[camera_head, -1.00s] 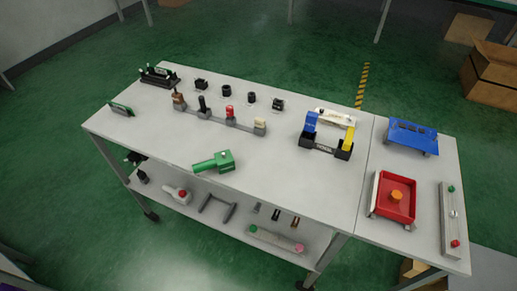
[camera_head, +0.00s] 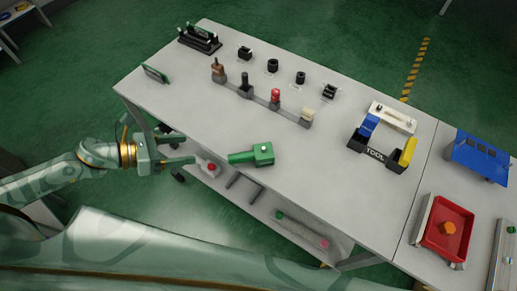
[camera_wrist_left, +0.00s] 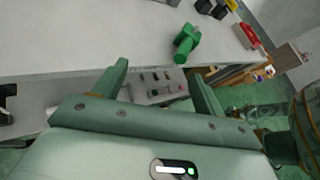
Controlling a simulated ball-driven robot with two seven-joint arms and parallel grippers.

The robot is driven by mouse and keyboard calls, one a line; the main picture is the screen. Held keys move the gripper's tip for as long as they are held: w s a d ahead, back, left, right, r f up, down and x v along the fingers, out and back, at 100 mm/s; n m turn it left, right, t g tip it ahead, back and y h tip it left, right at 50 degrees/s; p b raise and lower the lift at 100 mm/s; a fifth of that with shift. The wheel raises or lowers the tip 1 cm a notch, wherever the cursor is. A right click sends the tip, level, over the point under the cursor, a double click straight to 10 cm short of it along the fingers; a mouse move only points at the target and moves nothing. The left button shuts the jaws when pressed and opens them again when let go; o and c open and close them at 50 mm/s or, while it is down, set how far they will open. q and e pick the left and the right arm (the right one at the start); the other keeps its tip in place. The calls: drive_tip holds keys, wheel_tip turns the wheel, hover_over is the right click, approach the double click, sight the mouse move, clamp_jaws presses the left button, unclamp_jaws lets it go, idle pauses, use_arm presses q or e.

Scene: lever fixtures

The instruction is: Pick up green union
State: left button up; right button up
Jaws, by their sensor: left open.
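The green union (camera_head: 252,154) lies on the grey-white table top near its front edge. It has a blocky end on the right and a round barrel pointing left. It also shows in the left wrist view (camera_wrist_left: 187,43), ahead of the fingers and nearer the right one. My left gripper (camera_head: 182,150) is left of the union, off the table's front edge, with clear space between them. In the left wrist view my left gripper (camera_wrist_left: 160,76) is open, with nothing between its fingers. My right gripper is not in view.
A lever rack (camera_head: 262,97) stands behind the union. A black TOOL holder (camera_head: 374,150) with blue and yellow parts is to the right. A red tray (camera_head: 447,228) is at far right. A lower shelf (camera_head: 262,203) holds several parts. The table around the union is clear.

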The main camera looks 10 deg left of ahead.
use_arm(q)
drive_tip(key=s+d+r+m+g+h, duration=0.1)
drive_tip(key=s+d+r+m+g, duration=0.15)
drive_tip(key=m, duration=0.25)
approach(250, 153)
drive_tip(key=shift+t+h, duration=0.25)
drive_tip(key=shift+h, duration=0.05)
drive_tip(key=d, duration=0.1)
drive_tip(key=d+f, duration=0.2)
drive_tip(key=shift+w+d, duration=0.2)
drive_tip(key=shift+w, duration=0.15)
drive_tip(key=x, duration=0.5)
drive_tip(key=shift+w+d+f, duration=0.1)
drive_tip(key=shift+w+f, duration=0.05)
drive_tip(key=shift+w, duration=0.25)
drive_tip(key=c, duration=1.2)
